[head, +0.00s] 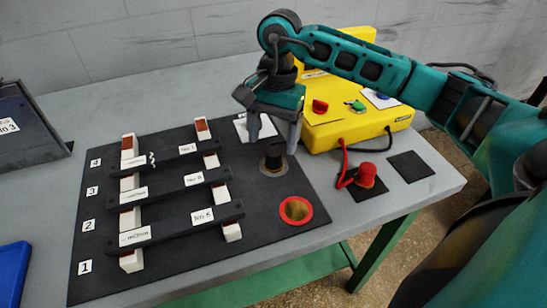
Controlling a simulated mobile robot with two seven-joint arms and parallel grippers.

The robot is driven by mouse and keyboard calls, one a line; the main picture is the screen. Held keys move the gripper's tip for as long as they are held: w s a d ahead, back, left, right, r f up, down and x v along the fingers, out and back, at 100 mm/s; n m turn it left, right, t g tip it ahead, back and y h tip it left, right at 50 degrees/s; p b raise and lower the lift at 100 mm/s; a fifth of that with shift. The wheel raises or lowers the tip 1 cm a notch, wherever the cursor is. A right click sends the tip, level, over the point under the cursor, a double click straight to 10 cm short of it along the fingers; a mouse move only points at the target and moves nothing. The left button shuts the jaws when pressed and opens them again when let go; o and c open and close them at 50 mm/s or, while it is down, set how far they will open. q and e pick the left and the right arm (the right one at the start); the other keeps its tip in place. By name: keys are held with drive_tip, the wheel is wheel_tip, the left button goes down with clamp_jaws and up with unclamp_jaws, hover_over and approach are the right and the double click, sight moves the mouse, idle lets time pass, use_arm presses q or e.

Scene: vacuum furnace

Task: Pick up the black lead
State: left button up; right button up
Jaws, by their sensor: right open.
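The black lead (273,156) appears to be the short black plug standing upright at the grey ring on the black mat. My right gripper (274,134) comes down from above with its two fingers apart, one to the left and one to the right of the plug's top. Its fingers look empty, and whether they reach down beside the plug or touch it I cannot tell. No cable running from the plug can be made out. My left gripper is out of view.
A yellow instrument case (370,130) stands behind right. A red lead (366,175) stands on a small black pad, beside an empty pad (410,166). A red-rimmed brass socket (296,210) lies in front. Black bars (177,188) on white supports fill the left of the black mat (90,290).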

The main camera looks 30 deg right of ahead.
sight(274, 150)
drive_tip(key=shift+s+f, duration=0.15)
drive_tip(key=shift+f, duration=2.65)
drive_tip(key=shift+c, duration=0.2)
drive_tip(key=c, duration=1.2)
